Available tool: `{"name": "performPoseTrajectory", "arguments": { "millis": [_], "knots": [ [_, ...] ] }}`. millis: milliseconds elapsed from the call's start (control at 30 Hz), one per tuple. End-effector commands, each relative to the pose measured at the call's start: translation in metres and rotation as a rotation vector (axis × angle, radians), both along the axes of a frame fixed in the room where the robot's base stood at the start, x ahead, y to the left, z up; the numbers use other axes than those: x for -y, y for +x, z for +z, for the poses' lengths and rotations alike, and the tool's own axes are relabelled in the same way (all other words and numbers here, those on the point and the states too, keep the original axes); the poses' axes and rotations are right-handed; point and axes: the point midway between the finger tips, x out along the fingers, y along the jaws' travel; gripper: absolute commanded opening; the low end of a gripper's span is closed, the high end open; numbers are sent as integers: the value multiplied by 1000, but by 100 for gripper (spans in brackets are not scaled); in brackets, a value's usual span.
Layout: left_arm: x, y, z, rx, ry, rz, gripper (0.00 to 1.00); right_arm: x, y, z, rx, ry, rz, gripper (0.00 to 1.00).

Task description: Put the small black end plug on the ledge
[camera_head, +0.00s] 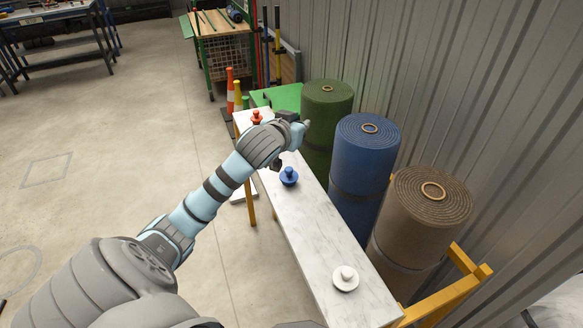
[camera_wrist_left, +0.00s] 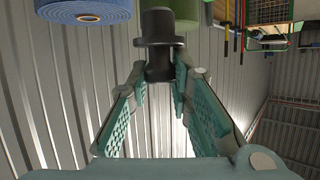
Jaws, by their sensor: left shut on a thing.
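The small black end plug (camera_wrist_left: 157,48) is between the fingertips of my left gripper (camera_wrist_left: 155,85) in the left wrist view, with its flange and one knob end showing. I cannot make the plug out in the head view. There my left gripper (camera_head: 298,127) is above the far part of the ledge, close to the green roll. The ledge (camera_head: 322,232) is a long, narrow white marble-like board. A red plug (camera_head: 257,117), a blue plug (camera_head: 289,177) and a white plug (camera_head: 345,278) stand along it. My right gripper is out of view.
Upright green (camera_head: 327,97), blue (camera_head: 366,150) and brown (camera_head: 425,210) turf rolls stand along the ledge's right side, before a corrugated wall. Cones (camera_head: 231,92) stand past its far end. The ledge is bare between the blue and white plugs. A yellow frame (camera_head: 455,295) is at lower right.

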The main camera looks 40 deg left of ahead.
Motion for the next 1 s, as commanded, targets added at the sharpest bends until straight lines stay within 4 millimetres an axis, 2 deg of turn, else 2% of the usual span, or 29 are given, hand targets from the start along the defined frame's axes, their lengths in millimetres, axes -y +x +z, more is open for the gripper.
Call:
{"name": "performPoseTrajectory", "arguments": {
  "millis": [133,300,400,567,733,1000],
  "knots": [
    [4,-2,-45,-9,-6,-16,0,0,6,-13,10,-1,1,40],
    [4,-1,-113,-9,-7,-13,0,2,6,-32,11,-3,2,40],
    [4,-1,-141,-7,-7,-13,0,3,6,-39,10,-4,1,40],
    [4,0,-163,-6,-5,-14,0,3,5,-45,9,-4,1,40],
    [4,0,-196,-5,-4,-14,0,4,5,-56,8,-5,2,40],
    [4,0,-197,-4,-4,-14,0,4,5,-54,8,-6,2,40]
  ]
}}
